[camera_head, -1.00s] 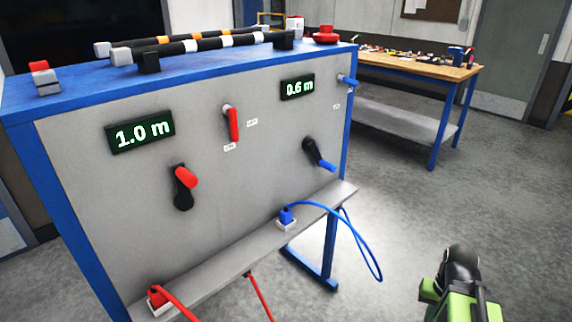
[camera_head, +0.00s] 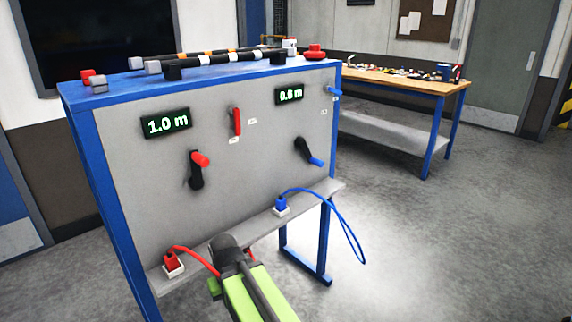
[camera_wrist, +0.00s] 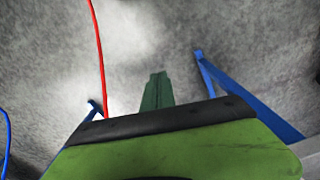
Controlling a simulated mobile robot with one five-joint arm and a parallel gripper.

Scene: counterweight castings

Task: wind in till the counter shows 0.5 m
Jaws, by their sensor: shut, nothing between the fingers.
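The grey panel (camera_head: 225,185) has two green-lit counters. The left counter (camera_head: 166,123) reads 1.0 m; the right counter (camera_head: 289,95) is small and looks like 0.6 or 0.8 m. Below the left one is a black crank with a red handle (camera_head: 201,160). Below the right one is a black crank with a blue handle (camera_head: 315,161). A red lever (camera_head: 237,122) and a blue lever (camera_head: 333,91) sit beside small unreadable labels. My gripper (camera_wrist: 158,78) is shut and empty over the floor in the wrist view, apart from both cranks.
A ledge (camera_head: 240,232) under the panel carries a red plug (camera_head: 172,260) and a blue plug (camera_head: 281,204) with hanging cables. Striped bars (camera_head: 205,54) lie on the blue-framed top. A workbench (camera_head: 405,82) stands behind right. Floor at right is clear.

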